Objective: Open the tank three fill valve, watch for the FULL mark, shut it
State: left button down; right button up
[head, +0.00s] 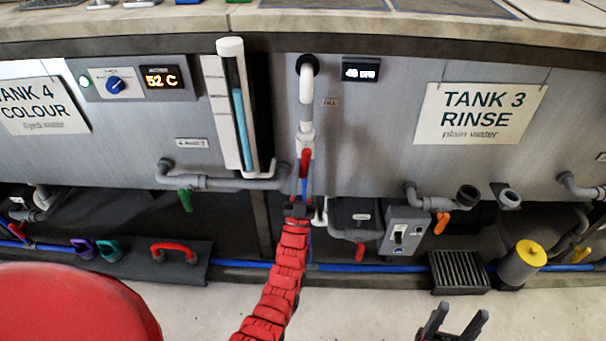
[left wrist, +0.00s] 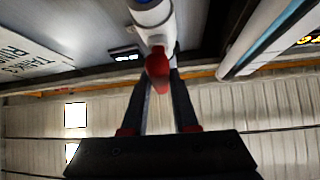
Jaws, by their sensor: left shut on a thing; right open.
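The tank three fill valve is a white pipe (head: 306,90) with a red handle (head: 305,162), beside a small label that seems to read FILL. The handle points down along the pipe. My left gripper (head: 300,200) is shut on this handle; in the left wrist view the red handle (left wrist: 157,70) sits between the two dark fingers. A level gauge (head: 231,50) stands left of the pipe, with blue liquid (head: 241,120) reaching partway up its tube. The FULL mark is too small to read. My right gripper (head: 452,325) is open and empty at the bottom edge.
The TANK 3 RINSE sign (head: 480,113) hangs right of the pipe, and the TANK 4 sign (head: 42,106) far left. Below are a green handle (head: 186,200), an orange handle (head: 441,222), a grey switch box (head: 405,231) and a yellow-topped cylinder (head: 531,253).

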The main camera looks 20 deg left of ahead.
pick_arm(q)
jog(key=shift+d+f+n+g+y+b, duration=0.15)
jog(key=shift+n+g+y+b, duration=0.15)
jog(key=shift+n+y, duration=1.5)
jog(key=shift+n, duration=0.3)
jog(key=c, duration=0.7)
grip_release()
jog(key=v, duration=1.7)
jog(key=shift+s+d, duration=0.1)
jog(key=shift+s, duration=0.1)
